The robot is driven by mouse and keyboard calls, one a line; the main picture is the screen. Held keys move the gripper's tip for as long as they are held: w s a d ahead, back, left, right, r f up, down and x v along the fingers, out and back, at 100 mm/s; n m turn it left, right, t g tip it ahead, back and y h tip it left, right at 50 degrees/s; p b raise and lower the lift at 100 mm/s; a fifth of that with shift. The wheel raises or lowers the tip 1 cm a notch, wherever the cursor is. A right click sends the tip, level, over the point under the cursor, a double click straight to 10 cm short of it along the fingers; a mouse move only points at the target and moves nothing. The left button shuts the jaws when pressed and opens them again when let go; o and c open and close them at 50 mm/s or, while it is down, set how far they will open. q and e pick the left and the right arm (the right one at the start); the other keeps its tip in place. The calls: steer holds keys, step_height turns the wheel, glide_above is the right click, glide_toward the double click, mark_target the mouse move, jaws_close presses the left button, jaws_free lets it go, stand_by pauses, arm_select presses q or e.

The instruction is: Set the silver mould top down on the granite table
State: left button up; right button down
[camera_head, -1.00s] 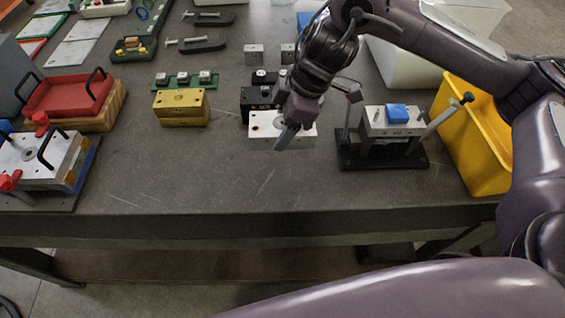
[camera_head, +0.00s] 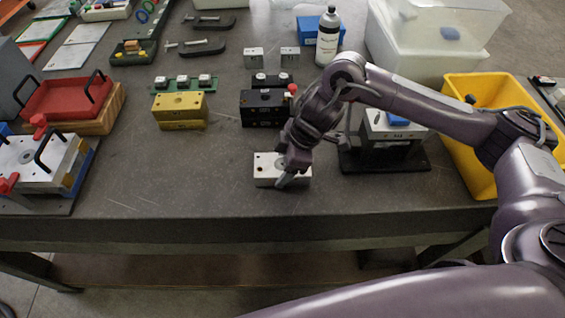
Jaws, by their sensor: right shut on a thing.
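The silver mould top (camera_head: 266,172) is a pale metal block with holes in its upper face, near the front of the dark granite table (camera_head: 200,190). My right gripper (camera_head: 288,178) comes down over its right part and is shut on it. The block looks level and low, at or close to the table surface; I cannot tell whether its underside touches. The gripper hides the block's right part. My left gripper is not in view.
A black mould (camera_head: 262,112) stands behind the silver top, and a yellow mould (camera_head: 180,112) behind to the left. A black-based stand (camera_head: 395,162) is at right, beside a yellow bin (camera_head: 468,165). Bare table lies to the left and in front.

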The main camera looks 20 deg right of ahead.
stand_by(0.3)
steer(key=shift+c, duration=1.6)
jaws_free()
steer(key=shift+f, duration=0.1)
steer(key=shift+r, duration=0.2)
steer(key=shift+d+r, duration=0.15)
steer(key=shift+r, duration=0.1)
steer(key=v, duration=1.1)
steer(key=shift+s+d+r, duration=0.1)
steer(key=shift+s, duration=0.1)
